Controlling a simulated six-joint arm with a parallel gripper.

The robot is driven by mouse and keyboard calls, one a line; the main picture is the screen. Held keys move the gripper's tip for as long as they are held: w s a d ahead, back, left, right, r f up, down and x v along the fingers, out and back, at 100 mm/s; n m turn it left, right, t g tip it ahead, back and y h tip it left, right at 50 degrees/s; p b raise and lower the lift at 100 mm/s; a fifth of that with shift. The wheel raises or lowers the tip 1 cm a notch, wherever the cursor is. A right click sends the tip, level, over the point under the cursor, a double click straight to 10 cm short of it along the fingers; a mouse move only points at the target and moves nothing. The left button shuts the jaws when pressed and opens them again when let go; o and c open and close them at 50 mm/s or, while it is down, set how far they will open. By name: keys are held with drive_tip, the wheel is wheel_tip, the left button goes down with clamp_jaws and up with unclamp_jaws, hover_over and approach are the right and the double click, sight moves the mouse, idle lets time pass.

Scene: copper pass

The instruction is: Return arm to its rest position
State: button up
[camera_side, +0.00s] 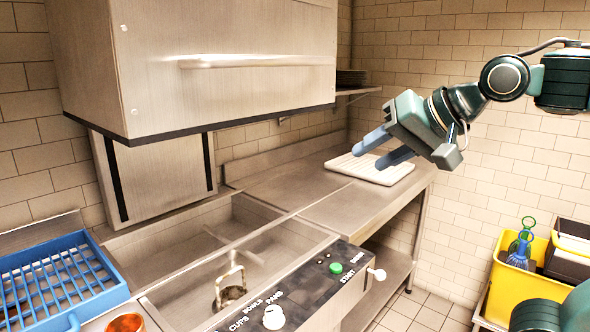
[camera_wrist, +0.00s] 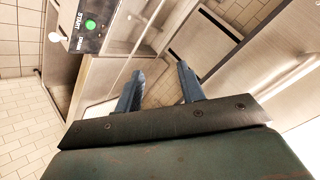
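My gripper (camera_side: 384,149) is in the air at the upper right of the side view, above the steel counter and in front of the white ribbed board. Its two blue fingers are spread apart with nothing between them. In the wrist view my gripper (camera_wrist: 158,82) also shows both fingers apart and empty. My arm reaches in from the right edge of the side view.
A raised steel hood (camera_side: 200,60) hangs at the left. Below are sinks (camera_side: 165,240) and a control panel (camera_side: 335,285) with a green button. A blue rack (camera_side: 60,280) stands at lower left, a yellow bin (camera_side: 520,290) at right. The white board (camera_side: 395,170) lies on the counter.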

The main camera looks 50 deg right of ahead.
drive_tip(key=s+f+n+g, duration=0.4)
drive_tip(key=s+f+n, duration=0.4)
drive_tip(key=f, duration=0.5)
drive_tip(key=shift+s+g, duration=0.4)
drive_tip(key=shift+s, duration=0.8)
